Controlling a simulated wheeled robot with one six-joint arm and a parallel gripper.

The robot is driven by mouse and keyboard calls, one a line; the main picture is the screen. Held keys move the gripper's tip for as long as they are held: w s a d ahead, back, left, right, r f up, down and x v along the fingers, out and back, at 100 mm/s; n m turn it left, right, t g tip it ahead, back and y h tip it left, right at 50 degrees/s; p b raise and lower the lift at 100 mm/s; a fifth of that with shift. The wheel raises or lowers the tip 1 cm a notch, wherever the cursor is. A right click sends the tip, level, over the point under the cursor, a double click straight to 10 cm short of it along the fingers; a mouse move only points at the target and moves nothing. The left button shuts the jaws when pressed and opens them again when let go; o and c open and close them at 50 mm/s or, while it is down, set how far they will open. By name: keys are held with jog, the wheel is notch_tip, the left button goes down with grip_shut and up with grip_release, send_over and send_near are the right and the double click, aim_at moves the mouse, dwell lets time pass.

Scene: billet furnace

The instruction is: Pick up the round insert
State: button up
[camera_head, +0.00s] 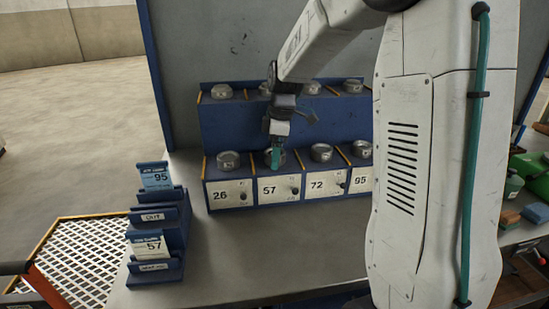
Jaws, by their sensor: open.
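Round grey metal inserts sit on a blue two-tier rack (236,130). In the front row, one insert (228,159) is above label 26, one (321,152) above 72 and one (362,148) above 95. My gripper (275,158) points down at the slot above label 57, with its teal fingertips at the round insert there (283,157). The jaws are open. The fingers partly hide this insert, and I cannot tell whether they touch it.
A blue card stand (174,232) holds a blue card marked 95 (155,178) and a white card marked 57 (150,247). A white mesh tray (85,255) is at left. The bench (240,250) before the rack is clear. My arm blocks the right side.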

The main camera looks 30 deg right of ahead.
jog(key=c, duration=1.5)
jog(key=shift+c, duration=0.3)
jog(key=shift+r, duration=0.15)
